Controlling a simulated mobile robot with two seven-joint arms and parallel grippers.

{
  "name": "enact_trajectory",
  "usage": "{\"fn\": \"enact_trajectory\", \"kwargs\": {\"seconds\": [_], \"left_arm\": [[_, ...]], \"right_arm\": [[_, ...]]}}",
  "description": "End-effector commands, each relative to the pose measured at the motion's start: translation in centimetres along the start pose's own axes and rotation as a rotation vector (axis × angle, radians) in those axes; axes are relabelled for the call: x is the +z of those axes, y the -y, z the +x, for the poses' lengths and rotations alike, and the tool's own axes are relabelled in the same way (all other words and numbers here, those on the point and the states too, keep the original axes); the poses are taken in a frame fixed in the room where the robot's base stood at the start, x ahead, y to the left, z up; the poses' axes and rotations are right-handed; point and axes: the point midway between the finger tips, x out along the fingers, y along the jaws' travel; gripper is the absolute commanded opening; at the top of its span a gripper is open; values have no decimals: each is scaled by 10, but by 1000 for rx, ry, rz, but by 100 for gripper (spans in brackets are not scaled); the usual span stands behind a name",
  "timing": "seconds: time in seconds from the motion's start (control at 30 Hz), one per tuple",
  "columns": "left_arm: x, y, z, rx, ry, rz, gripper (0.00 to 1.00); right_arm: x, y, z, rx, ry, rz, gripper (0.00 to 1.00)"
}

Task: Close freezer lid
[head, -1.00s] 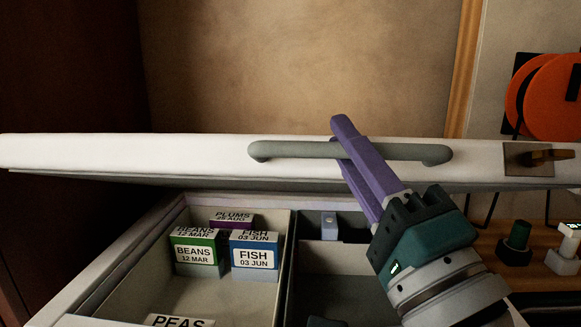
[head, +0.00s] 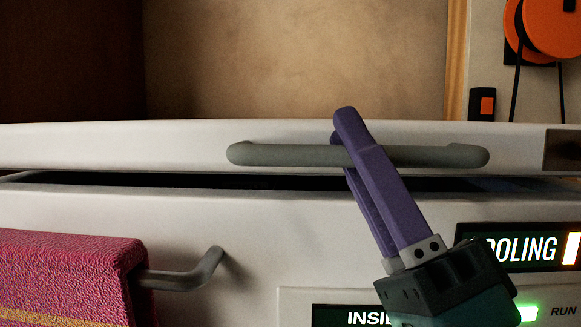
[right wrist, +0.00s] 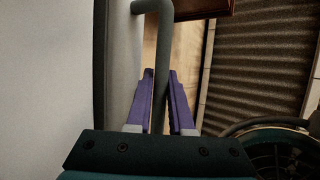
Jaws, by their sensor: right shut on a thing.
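The white freezer lid (head: 190,143) spans the head view, tilted nearly down, with a narrow dark gap between it and the white freezer body (head: 250,225). A grey bar handle (head: 270,154) runs along the lid's front. My right gripper (head: 350,140), with purple fingers, is shut on this handle, one finger on each side of the bar. The right wrist view shows the handle (right wrist: 163,65) between the fingers (right wrist: 161,85). The freezer's inside is hidden. My left gripper is not in view.
A pink towel (head: 65,270) hangs on a grey rail (head: 190,278) at the front left. Lit display panels (head: 515,248) are on the freezer front at the right. An orange reel (head: 550,25) and an orange-buttoned switch (head: 482,104) are on the back wall.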

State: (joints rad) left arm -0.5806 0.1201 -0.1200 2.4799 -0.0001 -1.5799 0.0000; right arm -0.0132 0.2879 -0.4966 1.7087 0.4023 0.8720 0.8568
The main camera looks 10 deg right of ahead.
Motion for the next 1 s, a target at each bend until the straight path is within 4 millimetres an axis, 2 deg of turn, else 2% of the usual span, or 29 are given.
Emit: {"fn": "enact_trajectory", "kwargs": {"seconds": [0.03, 0.17, 0.33, 0.37, 0.43, 0.77, 0.87, 1.0], "left_arm": [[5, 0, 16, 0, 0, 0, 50], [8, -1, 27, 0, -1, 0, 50], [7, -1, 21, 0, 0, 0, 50], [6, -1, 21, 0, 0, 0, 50], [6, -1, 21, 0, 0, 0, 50], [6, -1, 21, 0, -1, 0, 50], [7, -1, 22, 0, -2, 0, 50], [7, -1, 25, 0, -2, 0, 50]], "right_arm": [[5, -9, -11, -9, 1, -4, 0], [7, -14, -18, -30, 0, -13, 0], [5, -10, -13, -29, 0, -13, 0], [5, -10, -13, -29, 0, -13, 23], [5, -10, -13, -29, 0, -13, 31], [6, -11, -18, -26, 1, -13, 32], [6, -12, -32, -24, 3, -14, 32], [6, -14, -61, -22, 4, -13, 32]]}}
